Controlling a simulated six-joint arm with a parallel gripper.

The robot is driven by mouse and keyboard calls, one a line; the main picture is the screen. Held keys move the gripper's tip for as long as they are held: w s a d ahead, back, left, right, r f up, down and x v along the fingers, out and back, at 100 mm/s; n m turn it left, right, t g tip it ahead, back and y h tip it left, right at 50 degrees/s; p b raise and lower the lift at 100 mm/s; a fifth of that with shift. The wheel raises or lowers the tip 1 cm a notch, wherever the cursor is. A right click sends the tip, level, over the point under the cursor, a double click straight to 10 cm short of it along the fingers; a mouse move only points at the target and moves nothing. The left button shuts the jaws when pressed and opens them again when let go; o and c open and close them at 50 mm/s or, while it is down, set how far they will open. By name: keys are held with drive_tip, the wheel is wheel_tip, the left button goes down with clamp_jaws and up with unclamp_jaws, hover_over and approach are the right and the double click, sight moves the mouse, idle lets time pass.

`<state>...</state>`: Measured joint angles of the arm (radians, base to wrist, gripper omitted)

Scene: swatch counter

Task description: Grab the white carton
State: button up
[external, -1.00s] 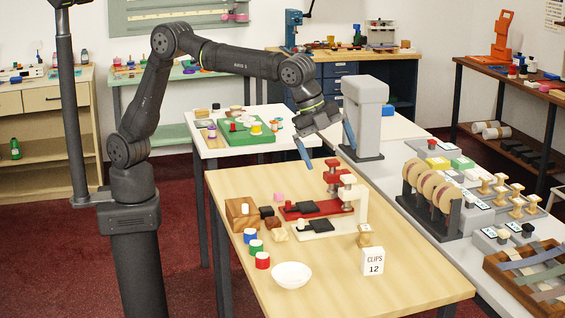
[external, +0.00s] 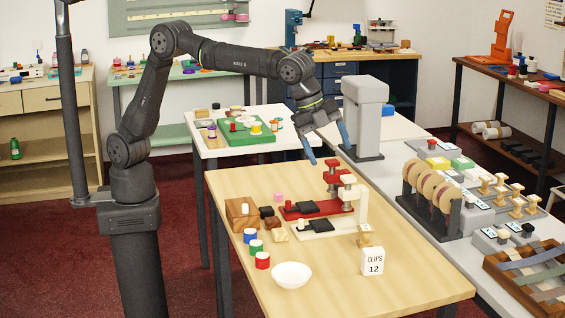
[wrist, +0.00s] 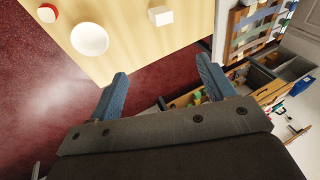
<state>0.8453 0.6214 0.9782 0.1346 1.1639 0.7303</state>
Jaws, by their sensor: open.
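The white carton (external: 373,261), marked "CLIPS 12", stands upright near the front right of the wooden table (external: 410,287). My gripper (external: 328,148) is open and empty, with blue fingers apart. It is in the air above the far part of the table, well away from the carton. The fingers also show in the wrist view (wrist: 160,90).
A white bowl (external: 291,275) sits left of the carton. A small wooden piece (external: 365,237) stands just behind it. Red and cream clamp-like stands (external: 335,215) rise mid-table below my gripper. Several coloured spools (external: 262,260) line the left edge. The front right tabletop is clear.

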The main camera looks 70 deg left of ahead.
drive_tip(key=w+d+f+n+g, duration=0.15)
drive_tip(key=w+f+n, duration=0.6)
drive_tip(key=n, duration=0.95)
drive_tip(key=n+g+h, duration=0.2)
drive_tip(key=n+g, duration=0.1)
drive_tip(key=n, duration=1.5)
hover_over(373, 272)
drive_tip(key=w+a, duration=0.1)
drive_tip(key=a, duration=0.2)
wheel_tip(373, 272, down, 18)
drive_tip(key=shift+f, duration=0.25)
drive_tip(key=shift+s+x, duration=0.1)
drive_tip(key=shift+x, duration=1.35)
drive_tip(key=shift+s+x, duration=0.15)
drive_tip(key=shift+x, duration=1.3)
drive_tip(key=shift+a, duration=0.1)
drive_tip(key=c, duration=1.1)
drive_tip(key=shift+o, duration=0.2)
drive_tip(key=shift+r, duration=0.1)
